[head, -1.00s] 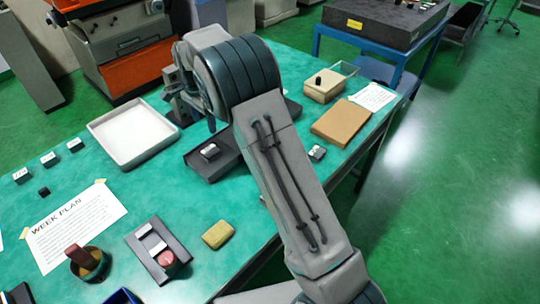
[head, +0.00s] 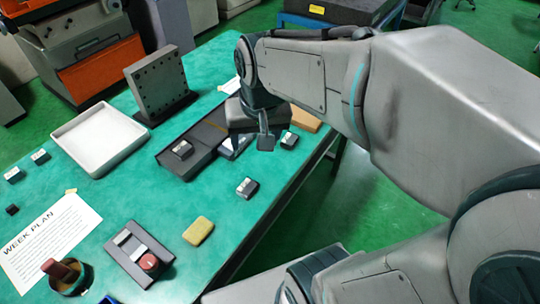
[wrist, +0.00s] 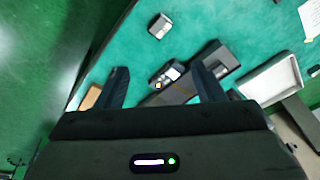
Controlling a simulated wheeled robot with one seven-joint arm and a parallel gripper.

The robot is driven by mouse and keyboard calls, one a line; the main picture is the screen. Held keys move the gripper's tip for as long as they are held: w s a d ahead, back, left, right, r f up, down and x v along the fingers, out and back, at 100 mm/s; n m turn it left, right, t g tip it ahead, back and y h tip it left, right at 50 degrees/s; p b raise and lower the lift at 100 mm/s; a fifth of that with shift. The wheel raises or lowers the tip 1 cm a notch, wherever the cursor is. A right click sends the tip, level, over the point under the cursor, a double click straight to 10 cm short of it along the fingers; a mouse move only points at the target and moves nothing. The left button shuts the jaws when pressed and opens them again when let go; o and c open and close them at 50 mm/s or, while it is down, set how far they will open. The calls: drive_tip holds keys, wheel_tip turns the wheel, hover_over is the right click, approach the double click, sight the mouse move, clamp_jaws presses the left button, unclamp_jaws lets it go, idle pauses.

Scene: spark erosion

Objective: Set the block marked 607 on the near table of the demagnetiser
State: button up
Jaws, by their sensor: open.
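My gripper (head: 263,140) is open and points down over the table's right side. In the wrist view its fingers (wrist: 158,70) are apart, with a dark block with a pale top (wrist: 172,73) between them in the picture; I cannot tell the height gap. A dark, long device (head: 205,140), seemingly the demagnetiser, lies left of my gripper and bears a dark block with a pale label (head: 182,149). Another block (head: 248,187) stands nearer on the bare table and shows in the wrist view (wrist: 160,26). A further block (head: 289,140) is right of my gripper. No number is readable.
A white tray (head: 70,139) and an upright drilled plate (head: 160,82) stand beyond the device. Labelled blocks (head: 40,156) sit far left. A yellow block (head: 198,231), a dark holder (head: 138,254) and a week plan sheet (head: 48,240) lie nearer. The table's right edge drops to floor.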

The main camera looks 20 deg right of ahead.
drive_tip(key=s+d+f+n, duration=0.1)
drive_tip(key=s+f+n, duration=0.1)
drive_tip(key=s, duration=0.4)
drive_tip(key=shift+s+d, duration=0.2)
drive_tip(key=shift+d, duration=0.05)
